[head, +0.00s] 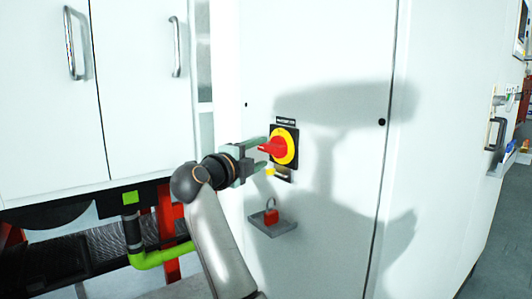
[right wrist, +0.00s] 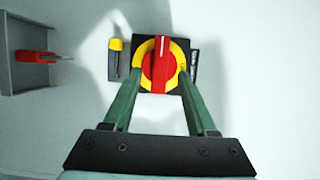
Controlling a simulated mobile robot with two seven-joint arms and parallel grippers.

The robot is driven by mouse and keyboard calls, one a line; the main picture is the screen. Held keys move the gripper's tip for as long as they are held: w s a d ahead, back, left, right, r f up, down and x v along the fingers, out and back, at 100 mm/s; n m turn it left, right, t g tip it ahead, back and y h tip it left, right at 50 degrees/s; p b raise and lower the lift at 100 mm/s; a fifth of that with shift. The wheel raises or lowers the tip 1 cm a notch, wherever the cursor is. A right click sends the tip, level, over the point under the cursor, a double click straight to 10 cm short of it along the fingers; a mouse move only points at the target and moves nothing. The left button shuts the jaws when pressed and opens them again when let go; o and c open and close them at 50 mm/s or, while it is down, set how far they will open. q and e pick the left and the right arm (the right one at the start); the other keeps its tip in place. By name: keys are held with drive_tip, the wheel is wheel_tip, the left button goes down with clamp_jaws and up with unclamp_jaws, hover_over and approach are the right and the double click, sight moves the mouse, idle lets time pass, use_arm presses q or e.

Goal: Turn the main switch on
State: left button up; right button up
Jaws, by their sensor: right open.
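The main switch (head: 284,147) is a red rotary knob on a yellow disc with a black square plate, on a white cabinet door. It also shows at the top middle of the right wrist view (right wrist: 160,65), its white mark lined up with the picture's vertical. My right gripper (head: 264,152) is open, its green fingers pointing at the switch. In the right wrist view the fingertips (right wrist: 157,88) are on either side of the knob's near end; I cannot tell whether they touch it. My left gripper is not in view.
A red padlock (head: 271,216) stands on a small grey shelf (head: 275,227) below the switch; it also shows in the right wrist view (right wrist: 35,57). A small yellow item (right wrist: 116,44) is beside the switch plate. Cabinet doors with a metal handle (head: 70,43) are at left.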

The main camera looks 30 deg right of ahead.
sight(268, 150)
drive_tip(key=shift+x, duration=1.7)
clamp_jaws()
